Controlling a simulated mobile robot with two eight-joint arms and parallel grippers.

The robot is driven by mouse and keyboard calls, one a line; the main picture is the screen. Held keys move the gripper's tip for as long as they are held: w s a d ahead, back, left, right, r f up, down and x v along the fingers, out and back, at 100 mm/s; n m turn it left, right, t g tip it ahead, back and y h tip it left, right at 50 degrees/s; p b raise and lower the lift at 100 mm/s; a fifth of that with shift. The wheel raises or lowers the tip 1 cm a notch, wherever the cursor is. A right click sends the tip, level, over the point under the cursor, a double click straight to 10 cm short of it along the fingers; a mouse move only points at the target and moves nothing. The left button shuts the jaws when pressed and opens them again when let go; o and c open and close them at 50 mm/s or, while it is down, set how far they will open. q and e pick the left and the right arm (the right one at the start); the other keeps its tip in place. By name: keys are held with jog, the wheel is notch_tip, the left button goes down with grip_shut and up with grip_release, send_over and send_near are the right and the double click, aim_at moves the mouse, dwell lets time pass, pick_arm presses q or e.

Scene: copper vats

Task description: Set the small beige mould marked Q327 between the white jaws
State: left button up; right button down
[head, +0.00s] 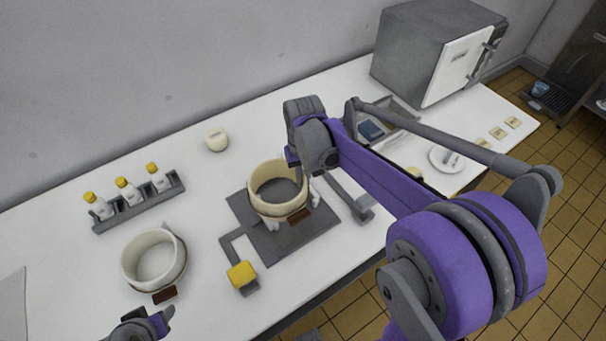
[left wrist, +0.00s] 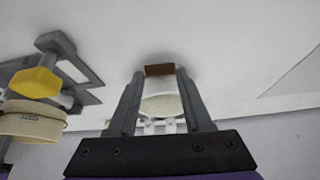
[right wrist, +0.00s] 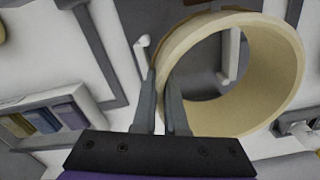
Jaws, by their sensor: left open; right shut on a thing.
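A beige ring-shaped mould (head: 262,203) with a brown tag is over a dark grey plate (head: 242,207). My right gripper (head: 296,168) is shut on its wall; in the right wrist view (right wrist: 160,88) one finger is inside the ring (right wrist: 285,75) and one outside. White jaw pieces (head: 315,197) show beside the mould, and one also shows in the right wrist view (right wrist: 141,50). I cannot tell whether the mould rests on the plate. A second beige mould (head: 130,266) stands at left. My left gripper (head: 150,322) is near it, open; it also shows in the left wrist view (left wrist: 160,75). No marking Q327 is readable.
A yellow knob (head: 241,274) sits on an arm at the plate's front. A rack (head: 135,204) with yellow-capped bottles and a small white pot (head: 216,140) are further back. A grey oven-like box (head: 425,45) stands at the far right.

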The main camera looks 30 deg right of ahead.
pick_arm(q)
jog(key=shift+s+f, duration=0.15)
jog(key=shift+f, duration=0.3)
pick_arm(e)
jog(key=shift+f, duration=0.55)
pick_arm(q)
jog(key=o, duration=0.7)
jog(key=shift+c, duration=0.2)
jog(key=shift+o, duration=0.7)
jog(key=shift+d+r, duration=0.15)
jog(key=g, duration=0.4)
send_near(240, 272)
jog(key=shift+n, duration=0.4)
jog(key=f, duration=0.5)
jog(key=w+f, duration=0.1)
jog(key=f, duration=0.2)
jog(key=shift+f, duration=0.25)
jog(key=shift+c, duration=0.3)
